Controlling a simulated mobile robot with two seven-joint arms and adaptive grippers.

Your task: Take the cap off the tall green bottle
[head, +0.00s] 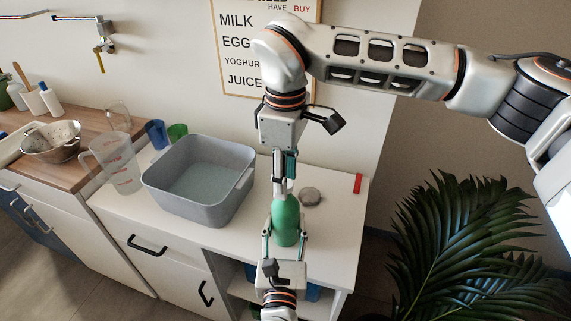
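The tall green bottle (286,222) stands upright on the white counter, near its front edge. My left gripper (285,238) comes up from the bottom of the view, with one finger against each side of the bottle's body. My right gripper (283,188) points straight down over the bottle's top, its fingertips at the neck. I see its fingers nearly edge-on, so I cannot tell how tightly they close. The cap is hidden behind or between these fingers.
A grey basin (200,205) stands to the left of the bottle, beside a clear measuring jug (118,165). A grey disc (310,196) and a red object (357,183) lie to the right. A plant (470,240) stands right of the counter.

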